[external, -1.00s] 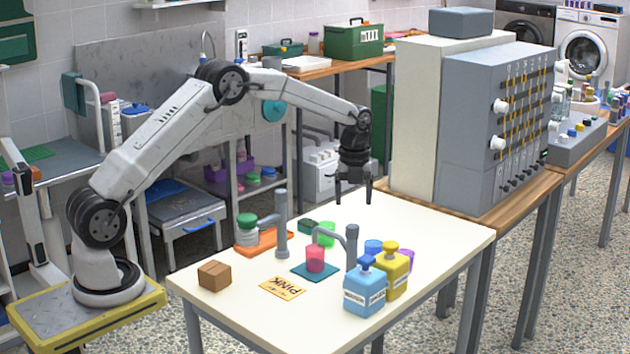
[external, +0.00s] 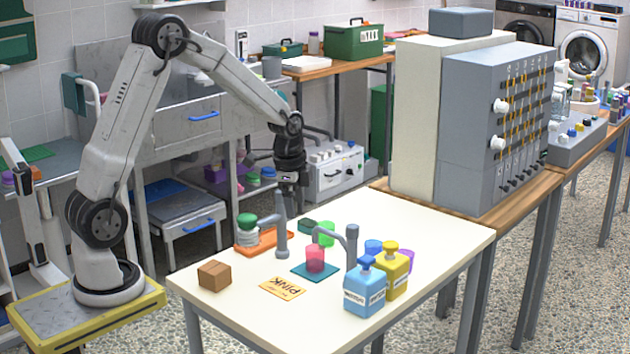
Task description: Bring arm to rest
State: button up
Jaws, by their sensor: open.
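My gripper (external: 289,205) hangs pointing down over the back left part of the white table (external: 420,226), behind the left grey tap post (external: 281,238). It is open, and I see nothing held in it. The post partly hides its fingers. A pink cup (external: 315,259) stands on a teal mat (external: 318,273) under the spout of a second grey tap (external: 351,243), apart from my gripper.
A green-lidded jar (external: 247,230) stands on an orange tray (external: 268,240). A brown box (external: 214,275), a card reading PINK (external: 282,287), a green cup (external: 325,235), a blue bottle (external: 365,287) and a yellow bottle (external: 396,270) are on the table. The table's back right is clear.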

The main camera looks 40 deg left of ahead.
jog(key=s+a+f+n+t, duration=0.1)
jog(key=s+a+f+n, duration=0.1)
jog(key=s+n, duration=1)
jog(key=s+a, duration=0.1)
jog(key=s, duration=0.3)
jog(key=shift+s+n, duration=0.25)
jog(key=shift+n, duration=0.15)
